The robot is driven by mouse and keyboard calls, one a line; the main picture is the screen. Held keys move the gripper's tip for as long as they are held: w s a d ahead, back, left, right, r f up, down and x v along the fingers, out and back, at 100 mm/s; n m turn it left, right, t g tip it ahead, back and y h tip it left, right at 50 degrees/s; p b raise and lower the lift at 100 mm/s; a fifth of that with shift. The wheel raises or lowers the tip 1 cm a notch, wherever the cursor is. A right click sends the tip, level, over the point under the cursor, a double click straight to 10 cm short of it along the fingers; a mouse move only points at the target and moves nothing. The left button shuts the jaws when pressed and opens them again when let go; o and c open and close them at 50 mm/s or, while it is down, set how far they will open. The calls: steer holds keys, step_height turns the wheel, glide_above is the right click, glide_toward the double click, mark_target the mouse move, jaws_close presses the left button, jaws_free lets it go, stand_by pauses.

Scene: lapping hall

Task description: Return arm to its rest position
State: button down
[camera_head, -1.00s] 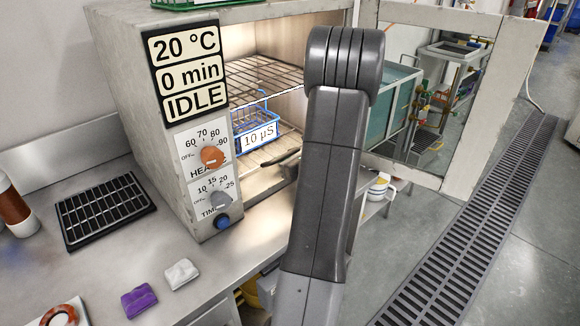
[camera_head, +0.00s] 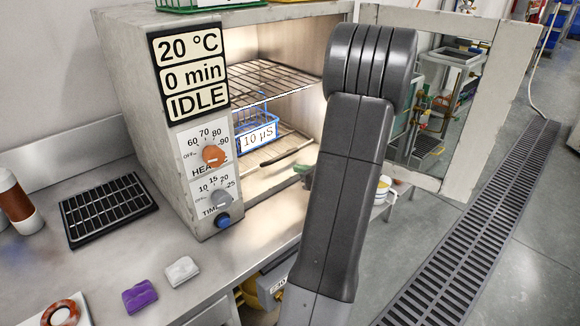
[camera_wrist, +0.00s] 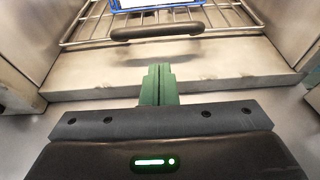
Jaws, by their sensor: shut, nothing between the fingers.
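My gripper (camera_wrist: 159,85) shows in the wrist view as green fingers, shut with nothing between them. It points toward the open front of the oven, just short of its sill and below a rack handle (camera_wrist: 157,32). In the head view my arm stands upright in front of the oven's right side. A blue basket (camera_head: 257,132) labelled 10 µS sits inside on the lower rack.
The oven door (camera_head: 480,120) stands swung open to the right, close behind my arm. A purple block (camera_head: 139,296), a white block (camera_head: 182,270) and a black grate (camera_head: 107,208) lie on the steel counter (camera_head: 100,262). A floor drain (camera_head: 490,215) runs at the right.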

mark_target(282, 168)
steer(key=shift+v, duration=2.35)
steer(key=shift+w+a, duration=0.1)
steer(key=x, duration=1.2)
steer(key=shift+w+a+r, duration=0.25)
steer(key=shift+w+a, duration=0.1)
steer(key=shift+a, duration=0.05)
steer(key=shift+w+a, duration=0.3)
steer(key=shift+w, duration=0.05)
